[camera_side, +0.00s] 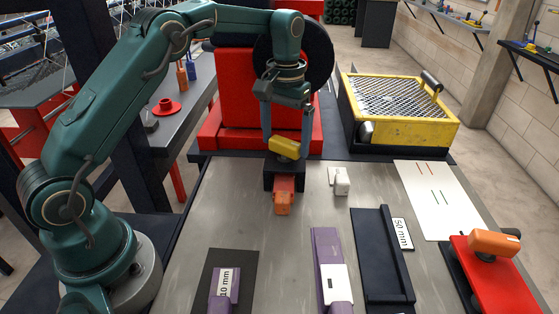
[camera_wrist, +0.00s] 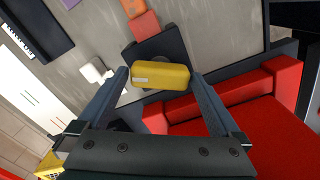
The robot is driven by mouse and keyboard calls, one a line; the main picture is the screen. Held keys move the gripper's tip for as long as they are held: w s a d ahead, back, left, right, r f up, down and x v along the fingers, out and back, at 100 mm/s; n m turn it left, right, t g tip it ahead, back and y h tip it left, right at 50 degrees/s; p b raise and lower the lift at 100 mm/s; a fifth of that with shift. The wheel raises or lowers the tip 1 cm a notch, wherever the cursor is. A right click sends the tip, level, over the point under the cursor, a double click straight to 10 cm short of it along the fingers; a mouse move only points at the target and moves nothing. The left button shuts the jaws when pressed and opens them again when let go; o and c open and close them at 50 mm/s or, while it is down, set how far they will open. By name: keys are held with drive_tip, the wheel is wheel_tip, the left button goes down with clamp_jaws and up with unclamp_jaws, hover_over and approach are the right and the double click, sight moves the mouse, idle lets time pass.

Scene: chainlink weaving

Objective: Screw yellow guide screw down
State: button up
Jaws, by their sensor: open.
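The yellow guide screw (camera_side: 283,148) has a bar-shaped yellow head. It sits above a black block (camera_side: 270,177) at the front of the red machine. My gripper (camera_side: 286,146) points down over it, open, with a finger at each end of the head. In the wrist view, the yellow head (camera_wrist: 158,76) lies across between my fingertips (camera_wrist: 160,74), with its ends close to them. I cannot tell whether they touch. The screw's shaft is mostly hidden under the head. An orange-red piece (camera_side: 283,197) sticks out of the block's front.
The red machine (camera_side: 241,95) stands right behind the screw. A small white part (camera_side: 341,182) lies to the right. Purple tools (camera_side: 331,265) and a dark tray (camera_side: 382,255) lie nearer the front. A yellow mesh-topped box (camera_side: 402,107) stands at the back right.

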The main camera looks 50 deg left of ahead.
drive_tip(key=shift+f, duration=0.3)
drive_tip(key=c, duration=1.1)
drive_tip(key=shift+o, duration=0.2)
drive_tip(key=shift+m, duration=0.4)
drive_tip(key=m, duration=0.4)
drive_tip(key=shift+m, duration=0.3)
drive_tip(key=m, duration=0.5)
drive_tip(key=shift+r+m, duration=0.1)
drive_tip(key=shift+m, duration=0.2)
